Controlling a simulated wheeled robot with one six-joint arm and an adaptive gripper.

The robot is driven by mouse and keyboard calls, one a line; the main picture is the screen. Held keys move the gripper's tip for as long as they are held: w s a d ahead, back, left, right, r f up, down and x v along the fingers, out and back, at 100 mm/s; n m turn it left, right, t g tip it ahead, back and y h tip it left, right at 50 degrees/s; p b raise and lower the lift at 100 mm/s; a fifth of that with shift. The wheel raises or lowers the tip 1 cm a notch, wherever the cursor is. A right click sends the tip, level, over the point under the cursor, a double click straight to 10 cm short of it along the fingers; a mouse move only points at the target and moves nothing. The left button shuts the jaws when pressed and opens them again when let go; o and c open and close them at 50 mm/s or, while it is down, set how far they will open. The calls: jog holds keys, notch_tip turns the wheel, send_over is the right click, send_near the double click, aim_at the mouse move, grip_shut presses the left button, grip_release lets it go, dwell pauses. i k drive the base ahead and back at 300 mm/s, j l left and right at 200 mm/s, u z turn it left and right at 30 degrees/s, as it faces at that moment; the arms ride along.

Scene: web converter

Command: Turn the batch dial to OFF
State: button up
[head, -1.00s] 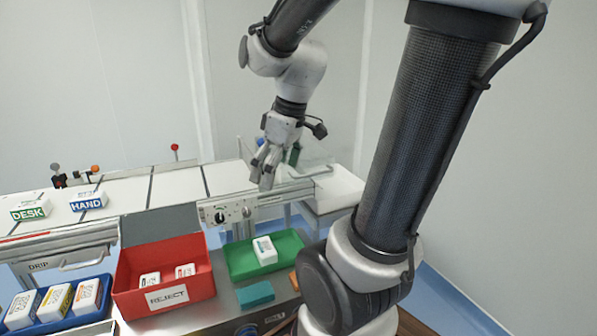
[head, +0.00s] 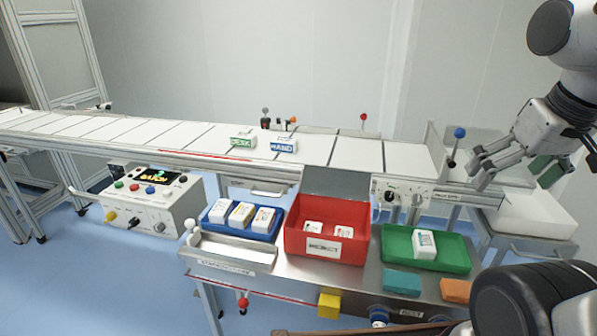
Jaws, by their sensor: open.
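A small white panel (head: 403,194) on the side of the conveyor carries a dark round dial (head: 389,196) with a greenish mark and a second, grey knob (head: 417,200). A control box (head: 153,204) at the left has a lit display, coloured buttons and several knobs low on its front. The lettering is too small to tell which dial is the batch dial or where it points. My gripper (head: 476,170) is at the right, above the conveyor's right end, with its fingers apart and empty. It touches neither the panel nor the control box.
A red REJECT bin (head: 325,262) with its lid up, a green tray (head: 395,262) and a blue tray (head: 222,236) stand on the steel bench below the panel. A blue-topped lever (head: 456,145) rises near my gripper. DESK and HAND packs (head: 243,141) lie on the belt.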

aim_at(159, 226)
jog(key=u, duration=1.35)
jog(key=i+u, duration=0.35)
jog(key=i+l, duration=0.05)
